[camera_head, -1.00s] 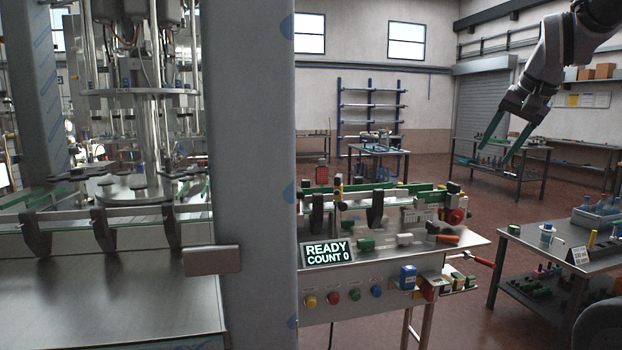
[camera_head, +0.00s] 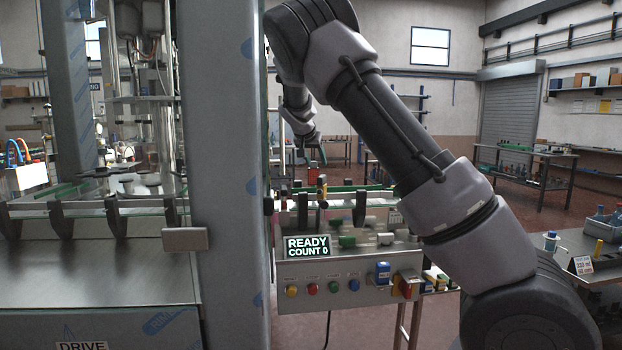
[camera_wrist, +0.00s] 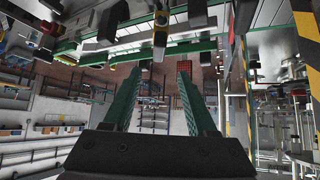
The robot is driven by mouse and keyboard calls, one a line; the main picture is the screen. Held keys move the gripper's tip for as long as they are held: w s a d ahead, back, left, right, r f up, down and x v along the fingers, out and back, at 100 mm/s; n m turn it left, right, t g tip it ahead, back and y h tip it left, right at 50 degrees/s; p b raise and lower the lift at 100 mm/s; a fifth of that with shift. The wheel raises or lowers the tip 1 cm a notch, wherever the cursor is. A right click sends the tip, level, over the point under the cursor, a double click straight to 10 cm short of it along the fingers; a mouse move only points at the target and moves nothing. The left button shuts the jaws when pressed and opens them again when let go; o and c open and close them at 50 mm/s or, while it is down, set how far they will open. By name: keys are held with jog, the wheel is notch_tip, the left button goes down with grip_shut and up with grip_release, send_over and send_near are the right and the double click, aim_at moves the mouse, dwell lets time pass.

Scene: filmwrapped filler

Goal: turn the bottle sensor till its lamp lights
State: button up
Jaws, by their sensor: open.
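A small upright yellow-and-black piece (camera_head: 321,190), which may be the bottle sensor, stands at the conveyor rail above the display panel. A similar yellow-and-black piece (camera_wrist: 160,35) shows at the top middle of the wrist view, ahead of the fingertips. I cannot make out a lit lamp on it. My gripper (camera_wrist: 160,70) is open, with its two green fingers apart and nothing between them. In the head view my gripper (camera_head: 313,155) is small and partly hidden, above and behind the rail. The display (camera_head: 307,247) reads READY COUNT 0.
A grey steel post (camera_head: 222,180) with blue-marked film stands left of the panel. Black brackets (camera_head: 360,208) and green guide rails line the conveyor. Coloured buttons (camera_head: 333,287) sit on the panel front. A side table (camera_head: 602,277) with bottles stands at the right.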

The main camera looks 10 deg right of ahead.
aim_at(322, 176)
jog(key=x, duration=1)
jog(key=shift+w+d+f, duration=0.1)
jog(key=shift+d+f, duration=0.05)
jog(key=shift+f, duration=0.05)
jog(key=shift+c, duration=0.3)
grip_shut()
